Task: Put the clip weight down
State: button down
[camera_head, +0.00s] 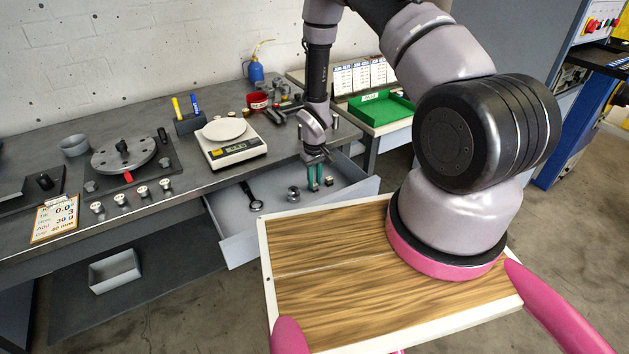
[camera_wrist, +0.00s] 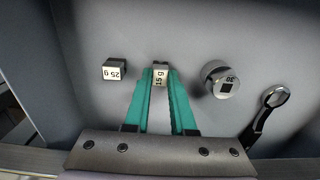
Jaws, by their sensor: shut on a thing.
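My gripper (camera_wrist: 160,84) is shut on a small clip weight labelled 15 g (camera_wrist: 159,74). Its green fingers (camera_head: 315,176) point down inside the open grey drawer (camera_head: 349,194). In the head view the held weight is too small to make out. Whether it touches the drawer floor I cannot tell. A dark clip weight labelled 25 g (camera_wrist: 115,72) lies to the left of the held one in the wrist view, apart from it.
A ring-ended tool (camera_wrist: 267,117) lies in the drawer beyond the round weight. On the bench are a white scale (camera_head: 232,141), a rotor disc (camera_head: 124,154) and several small weights (camera_head: 143,192). A green tray (camera_head: 381,109) stands at the back right. The drawer's front part is clear.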

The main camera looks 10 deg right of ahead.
jog(key=shift+f, duration=0.15)
jog(key=c, duration=0.8)
grip_release()
jog(key=shift+o, duration=0.2)
